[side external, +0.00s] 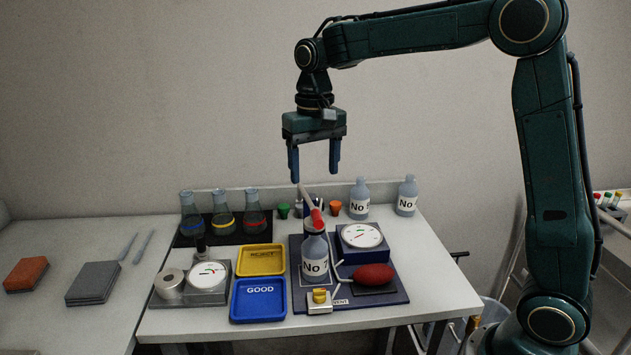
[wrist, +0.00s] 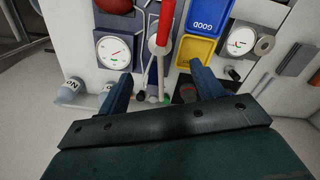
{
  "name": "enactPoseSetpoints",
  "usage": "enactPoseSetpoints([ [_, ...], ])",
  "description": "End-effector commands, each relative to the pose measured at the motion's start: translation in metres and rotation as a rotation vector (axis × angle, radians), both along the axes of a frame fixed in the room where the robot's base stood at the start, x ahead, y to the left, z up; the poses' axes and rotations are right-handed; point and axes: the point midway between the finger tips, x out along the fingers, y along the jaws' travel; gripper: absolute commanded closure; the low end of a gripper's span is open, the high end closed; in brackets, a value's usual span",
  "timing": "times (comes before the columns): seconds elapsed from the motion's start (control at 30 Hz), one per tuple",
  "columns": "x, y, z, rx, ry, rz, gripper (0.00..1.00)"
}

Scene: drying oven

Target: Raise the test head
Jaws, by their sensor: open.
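A pale lever with a red grip (side external: 317,216) rises at a tilt above the bottle marked "No 7" (side external: 314,258). The bottle stands upright on a dark base plate (side external: 390,297). A test head seems to sit at the bottle's top under the lever, but its shape is too small to tell. In the wrist view the red grip (wrist: 166,22) and the pale rod (wrist: 158,75) show between my fingers' directions. My gripper (side external: 314,174) is open and empty, pointing down, above and apart from the lever. Its fingers (wrist: 161,78) also show in the wrist view.
A dial gauge (side external: 362,236) and a red bulb (side external: 374,275) are right of the bottle. The yellow reject tray (side external: 261,245) and blue good tray (side external: 258,314) are left. Flasks (side external: 221,215) stand behind the trays, and bottles (side external: 359,200) at the back right. The air around my gripper is clear.

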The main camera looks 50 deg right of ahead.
Motion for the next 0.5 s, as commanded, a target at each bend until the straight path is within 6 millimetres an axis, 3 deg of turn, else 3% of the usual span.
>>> enactPoseSetpoints([
  [0.2, -0.001, 0.000, 0.023, -0.001, -0.004, 0.001, 0.33],
  [0.5, -0.025, 0.002, 0.033, -0.002, -0.046, 0.036, 0.33],
])
